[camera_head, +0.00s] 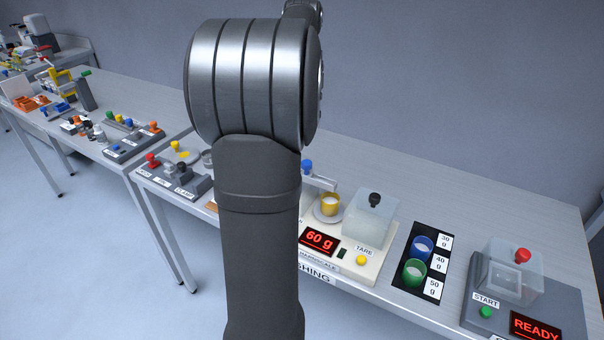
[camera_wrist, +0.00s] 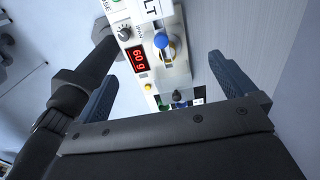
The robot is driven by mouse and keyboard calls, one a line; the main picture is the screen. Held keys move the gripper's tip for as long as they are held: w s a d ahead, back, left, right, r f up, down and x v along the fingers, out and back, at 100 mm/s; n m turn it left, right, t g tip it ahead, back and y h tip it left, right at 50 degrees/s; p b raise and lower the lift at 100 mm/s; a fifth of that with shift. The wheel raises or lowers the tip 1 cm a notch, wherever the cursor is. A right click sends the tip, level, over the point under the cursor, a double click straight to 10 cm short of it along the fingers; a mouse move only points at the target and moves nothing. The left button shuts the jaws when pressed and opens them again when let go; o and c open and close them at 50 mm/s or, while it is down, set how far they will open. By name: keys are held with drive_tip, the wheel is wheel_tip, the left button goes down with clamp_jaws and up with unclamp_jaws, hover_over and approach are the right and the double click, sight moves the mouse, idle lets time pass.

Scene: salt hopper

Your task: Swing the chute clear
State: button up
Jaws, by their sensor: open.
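A blue knob (camera_head: 306,166) shows just right of my arm in the head view, by a pale grey arm (camera_head: 322,182) that looks like the chute. The yellow cup (camera_head: 330,203) with white contents stands on the scale pan beside it. In the wrist view the blue knob (camera_wrist: 161,41) lies between my fingers in the picture, with the cup partly hidden below it. My gripper (camera_wrist: 163,67) is open, with nothing between its fingers, and appears above the scale. The scale display (camera_head: 319,240) reads 60 g. My arm hides most of the hopper in the head view.
A clear cover with a black knob (camera_head: 374,199) stands right of the cup. A black tray (camera_head: 418,283) holds blue and green cups. A clear-covered unit (camera_head: 515,272) reading READY stands far right. Left, a control block (camera_head: 176,180) sits nearby. The table behind the scale is clear.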

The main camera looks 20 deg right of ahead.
drive_tip(key=shift+r, duration=0.35)
drive_tip(key=shift+r, duration=0.1)
drive_tip(key=c, duration=0.3)
drive_tip(key=r, duration=0.2)
drive_tip(key=s+d+r, duration=0.1)
drive_tip(key=shift+r, duration=0.15)
drive_tip(key=c, duration=0.7)
drive_tip(key=shift+c, duration=0.7)
wheel_tip(320, 180, down, 17)
drive_tip(key=shift+f, duration=0.15)
drive_tip(key=shift+c, duration=0.2)
